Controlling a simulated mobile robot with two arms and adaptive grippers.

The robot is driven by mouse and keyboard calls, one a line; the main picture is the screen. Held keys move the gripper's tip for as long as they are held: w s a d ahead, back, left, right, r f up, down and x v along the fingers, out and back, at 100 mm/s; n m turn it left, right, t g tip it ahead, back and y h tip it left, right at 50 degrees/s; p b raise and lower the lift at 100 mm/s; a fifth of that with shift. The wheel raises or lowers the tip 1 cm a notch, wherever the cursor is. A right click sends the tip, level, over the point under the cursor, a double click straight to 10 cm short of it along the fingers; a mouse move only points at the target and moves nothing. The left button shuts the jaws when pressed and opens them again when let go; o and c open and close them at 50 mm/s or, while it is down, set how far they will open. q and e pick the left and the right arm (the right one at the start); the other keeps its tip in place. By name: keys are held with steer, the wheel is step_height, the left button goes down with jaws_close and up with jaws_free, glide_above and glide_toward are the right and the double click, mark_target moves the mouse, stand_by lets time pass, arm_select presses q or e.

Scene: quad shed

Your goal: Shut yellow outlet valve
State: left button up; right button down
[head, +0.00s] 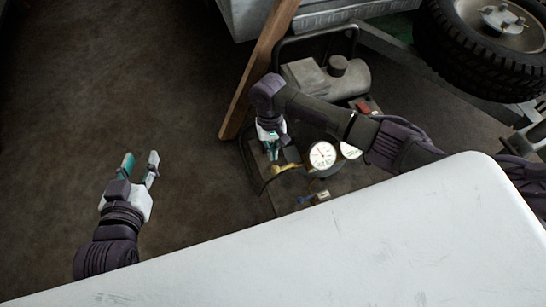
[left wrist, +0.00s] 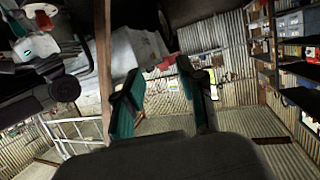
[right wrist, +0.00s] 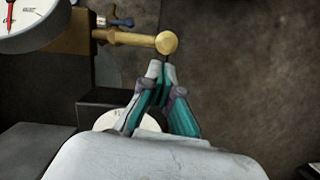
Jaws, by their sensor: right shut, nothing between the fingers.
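A yellow brass fitting (head: 285,168) sticks out beside the gauges of a compressor. In the right wrist view it is a brass pipe with a round yellow knob (right wrist: 166,43) at its end. A small blue lever (right wrist: 122,22) sits on brass behind it. My right gripper (head: 272,152) is shut and empty, close to the fitting. In the right wrist view its fingertips (right wrist: 164,72) are just below the knob; whether they touch it is unclear. My left gripper (head: 140,160) is open and empty over the floor at left, away from the compressor.
A white-faced gauge (head: 322,154) stands right of the fitting, with a second partly behind my arm. A wooden post (head: 258,70) rises behind my right gripper. A white surface (head: 380,240) fills the front. A tyre (head: 480,50) is at back right. The left floor is clear.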

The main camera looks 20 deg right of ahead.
arm_select(q)
steer(key=shift+w+d+r+t+h+b, duration=0.1)
steer(key=shift+w+d+r+t+h, duration=0.1)
steer(key=shift+r+t, duration=0.3)
steer(key=shift+w+d+r+t+h+b, duration=0.1)
steer(key=shift+w+r+t, duration=0.15)
steer(key=shift+r, duration=0.4)
steer(key=shift+w+d+r+t+h+b, duration=0.1)
steer(key=shift+w+r+t, duration=0.05)
steer(key=shift+r+t, duration=0.4)
arm_select(e)
steer(key=shift+x, duration=1)
